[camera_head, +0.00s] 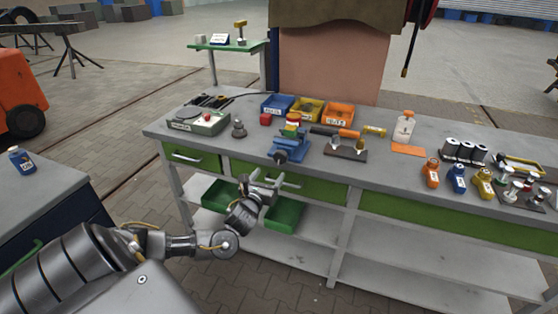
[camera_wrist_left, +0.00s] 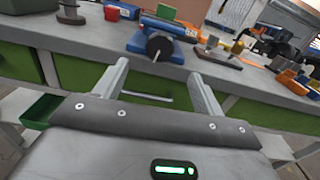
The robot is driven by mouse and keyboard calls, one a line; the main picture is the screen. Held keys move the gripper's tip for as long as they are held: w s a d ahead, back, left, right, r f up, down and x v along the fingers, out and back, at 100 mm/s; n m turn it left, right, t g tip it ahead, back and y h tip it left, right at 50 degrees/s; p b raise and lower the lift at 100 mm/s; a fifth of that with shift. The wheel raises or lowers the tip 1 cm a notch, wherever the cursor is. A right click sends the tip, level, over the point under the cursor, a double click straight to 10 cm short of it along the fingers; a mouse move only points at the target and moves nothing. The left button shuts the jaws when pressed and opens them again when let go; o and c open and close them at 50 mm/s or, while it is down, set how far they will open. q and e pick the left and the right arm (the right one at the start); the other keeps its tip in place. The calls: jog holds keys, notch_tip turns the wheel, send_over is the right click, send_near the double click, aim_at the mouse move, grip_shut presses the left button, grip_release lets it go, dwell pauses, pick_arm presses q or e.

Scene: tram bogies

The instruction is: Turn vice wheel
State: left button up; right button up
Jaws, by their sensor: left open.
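My right gripper is not in view.
Blue, yellow and orange bins (camera_head: 340,114) stand behind the vice. A dark stand (camera_head: 345,150) is right of it.

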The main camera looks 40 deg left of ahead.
aim_at(279, 159)
pick_arm(q)
jog(key=p+x, duration=0.1)
jog(key=x, duration=0.9)
jog(key=shift+w+a, duration=0.15)
jog(key=shift+w, duration=0.15)
jog(key=shift+c, duration=0.4)
jog(key=c, duration=0.9)
jog(key=shift+n, duration=0.4)
